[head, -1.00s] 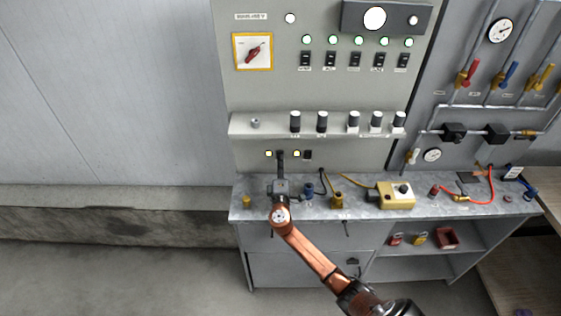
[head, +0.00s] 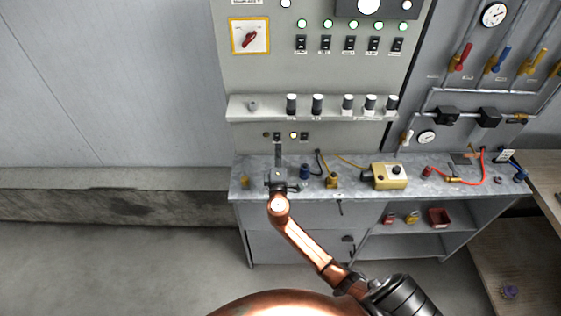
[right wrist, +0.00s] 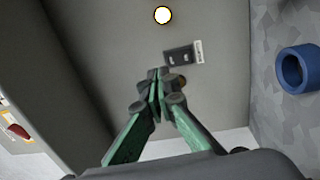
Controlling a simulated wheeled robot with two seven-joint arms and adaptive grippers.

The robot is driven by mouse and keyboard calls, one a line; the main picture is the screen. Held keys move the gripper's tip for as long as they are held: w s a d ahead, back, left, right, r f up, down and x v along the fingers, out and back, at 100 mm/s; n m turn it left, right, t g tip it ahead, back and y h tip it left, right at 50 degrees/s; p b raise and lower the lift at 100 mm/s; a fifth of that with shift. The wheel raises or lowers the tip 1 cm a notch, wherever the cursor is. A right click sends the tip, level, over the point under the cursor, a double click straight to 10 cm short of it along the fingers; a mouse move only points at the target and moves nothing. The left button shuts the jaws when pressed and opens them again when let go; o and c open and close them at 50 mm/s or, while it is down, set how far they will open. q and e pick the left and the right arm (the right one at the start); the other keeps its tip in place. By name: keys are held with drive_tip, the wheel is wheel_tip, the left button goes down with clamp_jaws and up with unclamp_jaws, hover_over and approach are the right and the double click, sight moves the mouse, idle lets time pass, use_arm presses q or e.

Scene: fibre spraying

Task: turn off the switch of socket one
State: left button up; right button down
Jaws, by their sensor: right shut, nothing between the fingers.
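The switch of socket one (head: 277,135) is a small dark rocker under the shelf, left of a second switch (head: 304,135). It also shows in the right wrist view (right wrist: 180,56) with a white label beside it. The lamp left of it (head: 265,134) is dark. The lamp between the two switches (head: 293,134) is lit, as it is in the right wrist view (right wrist: 162,15). My right gripper (head: 278,149) is shut and empty, with its fingertips just below the switch and apart from it in the head view. The fingers (right wrist: 157,76) partly hide the dark lamp in the wrist view. My left gripper is out of view.
The metal bench (head: 350,187) holds a blue cup-like part (head: 305,172), a yellow fitting (head: 332,180) and a yellow box (head: 389,175) right of my gripper. The shelf with several knobs (head: 330,107) juts out above the switches. The wall at left is clear.

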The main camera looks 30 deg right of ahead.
drive_tip(key=v, duration=0.7)
drive_tip(key=shift+r, duration=0.6)
drive_tip(key=shift+a, duration=0.1)
